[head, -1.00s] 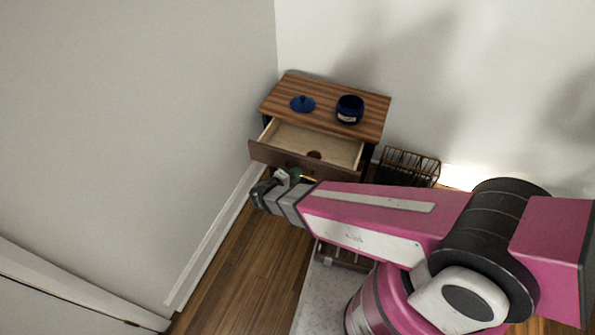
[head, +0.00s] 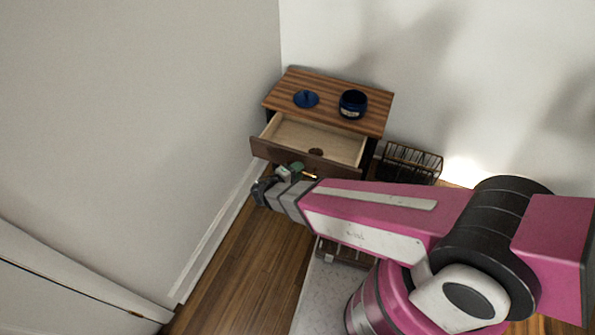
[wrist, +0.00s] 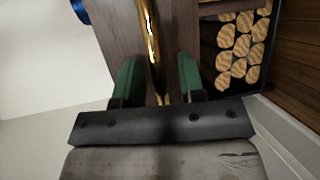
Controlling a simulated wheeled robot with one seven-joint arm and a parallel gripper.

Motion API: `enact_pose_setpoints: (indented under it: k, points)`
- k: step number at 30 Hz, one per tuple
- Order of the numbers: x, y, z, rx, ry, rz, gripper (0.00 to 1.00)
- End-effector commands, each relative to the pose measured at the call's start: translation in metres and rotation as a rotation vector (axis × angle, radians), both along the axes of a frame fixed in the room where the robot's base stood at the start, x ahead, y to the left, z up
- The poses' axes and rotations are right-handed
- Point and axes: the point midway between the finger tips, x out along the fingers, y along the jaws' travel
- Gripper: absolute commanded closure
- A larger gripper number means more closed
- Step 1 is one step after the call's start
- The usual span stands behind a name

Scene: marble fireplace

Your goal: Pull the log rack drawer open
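The log rack (head: 374,102) is a wooden-topped cabinet in the corner. In the wrist view the drawer front (wrist: 182,25) is a dark wood panel with a brass handle (wrist: 152,38). My gripper (wrist: 157,82) has its two green fingers on either side of the handle, with gaps showing between them and it. In the head view my gripper (head: 290,173) is at the drawer's front face, with the handle partly hidden.
A blue pot (head: 352,105) and a blue lid (head: 306,99) sit on the cabinet top. Cut logs (wrist: 240,45) lie in the compartment below the drawer. A wire basket (head: 412,163) stands to the right. The wall is close on the left; wood floor lies in front.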

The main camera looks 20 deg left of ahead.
Motion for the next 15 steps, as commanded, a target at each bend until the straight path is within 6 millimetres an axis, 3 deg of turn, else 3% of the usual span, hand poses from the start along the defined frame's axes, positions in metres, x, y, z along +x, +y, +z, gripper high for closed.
enact_pose_setpoints:
  k: [5, 15]
  points:
    - [-0.012, 0.007, 0.003, 0.001, 0.000, 0.003, 0.63]
    - [-0.056, 0.030, 0.012, 0.001, 0.000, 0.003, 0.63]
